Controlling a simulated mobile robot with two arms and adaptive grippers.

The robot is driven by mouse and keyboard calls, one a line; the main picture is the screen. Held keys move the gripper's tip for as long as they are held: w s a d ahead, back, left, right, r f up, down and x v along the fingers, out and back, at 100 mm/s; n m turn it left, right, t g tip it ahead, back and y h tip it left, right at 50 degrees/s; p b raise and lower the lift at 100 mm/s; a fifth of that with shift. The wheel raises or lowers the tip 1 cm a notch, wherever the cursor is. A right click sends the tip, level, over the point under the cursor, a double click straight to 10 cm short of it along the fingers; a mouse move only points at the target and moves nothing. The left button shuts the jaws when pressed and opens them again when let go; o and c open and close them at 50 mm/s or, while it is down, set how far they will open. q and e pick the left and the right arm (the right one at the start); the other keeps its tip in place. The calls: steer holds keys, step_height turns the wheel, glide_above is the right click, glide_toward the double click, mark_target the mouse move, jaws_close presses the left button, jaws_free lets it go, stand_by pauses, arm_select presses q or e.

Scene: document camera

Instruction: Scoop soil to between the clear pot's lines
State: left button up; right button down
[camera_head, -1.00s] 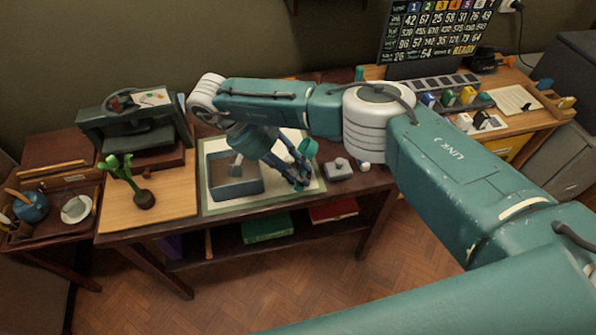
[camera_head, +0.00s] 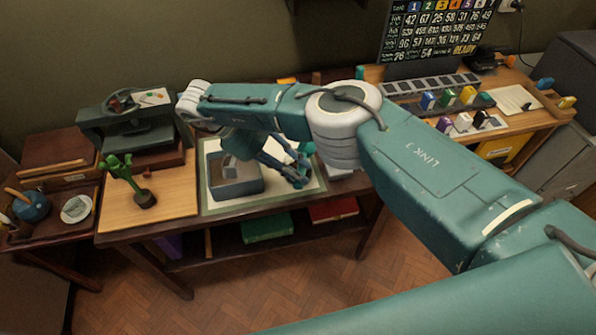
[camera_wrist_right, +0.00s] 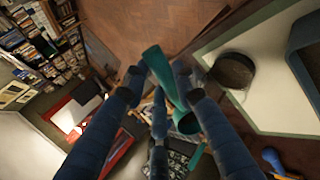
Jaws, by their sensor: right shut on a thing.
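My right gripper (camera_head: 298,172) is over the right part of the mat, beside the bin. Its dark blue fingers are shut on a teal scoop (camera_wrist_right: 160,68), which lies slantwise between them in the wrist view. The scoop shows only in part in the head view (camera_head: 306,148). A grey-blue bin (camera_head: 236,188) stands on the mat; its rim also shows in the wrist view (camera_wrist_right: 296,62). A dark, round pot-like vessel (camera_wrist_right: 234,72) stands on the mat near the gripper. I cannot make out lines or its fill. My left gripper is not in view.
The pale mat with a green border (camera_head: 285,194) lies on the wooden table. A green plant (camera_head: 122,172) stands to the left on a board. My right arm covers the table right of the mat. A tray with a blue pot (camera_head: 32,208) is at far left.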

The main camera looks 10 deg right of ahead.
steer(key=shift+f+h+b, duration=0.2)
steer(key=shift+h+b, duration=0.15)
steer(key=shift+h, duration=0.05)
steer(key=shift+w+a+r, duration=0.1)
steer(key=shift+a+r, duration=0.05)
steer(key=shift+r, duration=0.15)
stand_by(1.9)
steer(key=y+p, duration=0.1)
steer(key=p, duration=0.7)
steer(key=d+t+y+p, duration=0.1)
steer(key=y+p, duration=0.1)
steer(key=p, duration=0.5)
steer(key=shift+s+d+p, duration=0.1)
steer(key=shift+s+p, duration=0.2)
steer(key=shift+p, duration=0.05)
steer(key=shift+d+f+y+p, duration=0.1)
steer(key=shift+d+y+p, duration=0.1)
steer(key=shift+y+p, duration=0.15)
steer(key=shift+f+y, duration=0.2)
steer(key=shift+y, duration=0.15)
